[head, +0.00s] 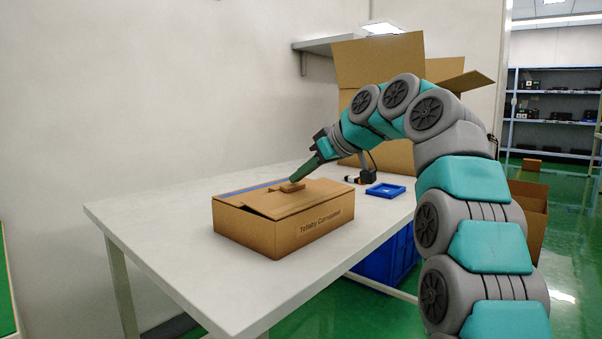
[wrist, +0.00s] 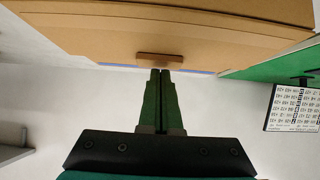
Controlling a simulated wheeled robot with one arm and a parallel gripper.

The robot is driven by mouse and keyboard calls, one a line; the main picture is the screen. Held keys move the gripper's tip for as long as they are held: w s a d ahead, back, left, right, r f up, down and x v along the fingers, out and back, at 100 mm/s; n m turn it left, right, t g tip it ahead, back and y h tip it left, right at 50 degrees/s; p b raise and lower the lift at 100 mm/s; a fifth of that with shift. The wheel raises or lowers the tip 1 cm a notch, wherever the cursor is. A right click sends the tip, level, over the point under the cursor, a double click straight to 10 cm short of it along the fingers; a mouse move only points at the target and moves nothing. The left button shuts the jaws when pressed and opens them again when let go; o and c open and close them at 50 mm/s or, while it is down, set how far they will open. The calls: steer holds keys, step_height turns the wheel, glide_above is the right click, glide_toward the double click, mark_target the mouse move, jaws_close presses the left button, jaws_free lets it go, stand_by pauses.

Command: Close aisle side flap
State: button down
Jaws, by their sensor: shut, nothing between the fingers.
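A brown cardboard box (head: 284,222) with printed text on its front sits on the white table. Its top flaps (head: 262,201) lie nearly flat, and the left corner of the near flap stands slightly proud of the box wall. I cannot tell which flap is the aisle side one. A small brown block (head: 292,187) is on the box top; it also shows in the wrist view (wrist: 160,57). My gripper (head: 292,180) is over the box top, its dark green fingers together and pointing at the block. In the wrist view the fingertips (wrist: 160,71) are just short of the block; contact is unclear.
A blue strip (head: 250,189) runs along the box's far side. A blue tray (head: 385,191) and a small dark device (head: 361,177) are on the table to the right. A large open carton (head: 378,62) stands behind my arm. The table's left side (head: 150,212) is clear.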

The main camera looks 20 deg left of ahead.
steer(key=shift+w+a+f+b, duration=0.1)
steer(key=shift+a+f+b, duration=0.05)
steer(key=shift+f+b, duration=0.35)
steer(key=shift+w+a+f+b, duration=0.15)
steer(key=shift+f+b, duration=0.1)
steer(key=shift+f, duration=0.3)
steer(key=shift+s, duration=0.1)
